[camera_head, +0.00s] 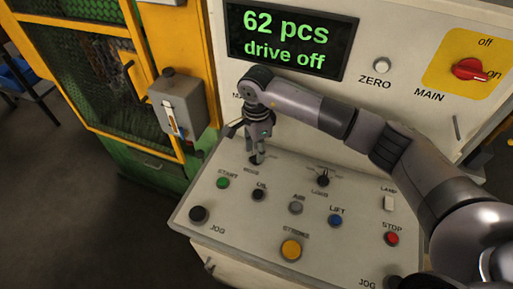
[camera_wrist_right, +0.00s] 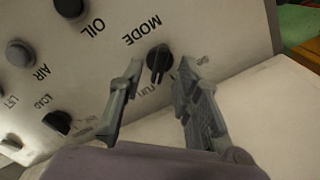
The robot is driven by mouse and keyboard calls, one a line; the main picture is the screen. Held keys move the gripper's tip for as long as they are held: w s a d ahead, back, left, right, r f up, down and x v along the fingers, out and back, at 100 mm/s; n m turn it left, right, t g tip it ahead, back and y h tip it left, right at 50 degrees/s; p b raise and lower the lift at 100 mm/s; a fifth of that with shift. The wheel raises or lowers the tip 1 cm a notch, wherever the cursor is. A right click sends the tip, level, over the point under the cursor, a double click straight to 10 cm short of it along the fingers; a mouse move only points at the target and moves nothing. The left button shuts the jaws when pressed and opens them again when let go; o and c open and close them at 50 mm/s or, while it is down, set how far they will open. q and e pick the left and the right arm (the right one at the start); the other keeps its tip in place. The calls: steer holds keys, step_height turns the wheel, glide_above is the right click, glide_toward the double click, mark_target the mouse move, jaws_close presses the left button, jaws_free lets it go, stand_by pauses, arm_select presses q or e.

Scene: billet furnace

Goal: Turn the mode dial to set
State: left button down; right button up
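The mode dial (camera_wrist_right: 158,61) is a small black knob on the pale control panel, under the word MODE in the right wrist view. Small labels stand by it; the one below seems to read "run", and another sits to its right. I cannot tell surely which one the knob points to. My right gripper (camera_wrist_right: 160,72) is open, its two fingers apart on either side of the dial in that view; I see no clear contact. In the head view my right gripper (camera_head: 257,154) points down at the panel's upper left and mostly hides the dial. My left gripper is out of view.
The panel (camera_head: 230,240) carries other controls close by: a green start button (camera_head: 222,183), a black oil button (camera_head: 258,194) and a black load dial (camera_head: 322,180). The display (camera_head: 290,42) reads "62 pcs drive off". A grey switch box (camera_head: 179,108) stands left.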

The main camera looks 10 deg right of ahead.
steer(key=shift+f, duration=0.85)
steer(key=shift+c, duration=0.2)
jaws_close()
